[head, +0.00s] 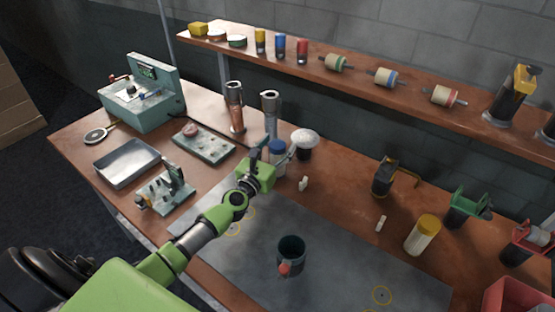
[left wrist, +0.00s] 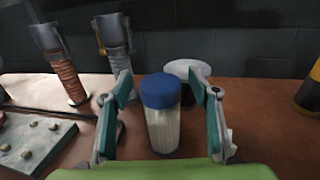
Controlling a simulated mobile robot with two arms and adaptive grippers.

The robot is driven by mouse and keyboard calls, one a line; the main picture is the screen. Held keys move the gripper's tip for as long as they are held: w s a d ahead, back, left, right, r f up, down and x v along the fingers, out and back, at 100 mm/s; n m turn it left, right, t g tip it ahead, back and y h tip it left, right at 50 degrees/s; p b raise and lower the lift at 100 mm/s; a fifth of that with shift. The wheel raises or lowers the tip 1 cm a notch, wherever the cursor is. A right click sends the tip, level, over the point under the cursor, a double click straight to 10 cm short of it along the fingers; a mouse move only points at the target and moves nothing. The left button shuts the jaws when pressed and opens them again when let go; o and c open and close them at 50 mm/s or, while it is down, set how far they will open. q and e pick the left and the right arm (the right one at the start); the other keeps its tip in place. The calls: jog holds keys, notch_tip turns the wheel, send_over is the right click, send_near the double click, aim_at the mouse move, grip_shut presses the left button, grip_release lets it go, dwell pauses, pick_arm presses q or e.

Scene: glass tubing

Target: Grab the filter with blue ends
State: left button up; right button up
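My right gripper is not in view.
A white-topped dark container (head: 305,142) stands right behind the jar. Two tall cylinders (head: 270,112) stand behind it to the left. A dark mug (head: 291,254) sits on the grey mat (head: 340,270). A yellow-lidded jar (head: 422,236) stands at right.

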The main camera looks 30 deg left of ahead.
pick_arm(q)
jog(key=c, duration=1.3)
jog(key=shift+c, duration=0.2)
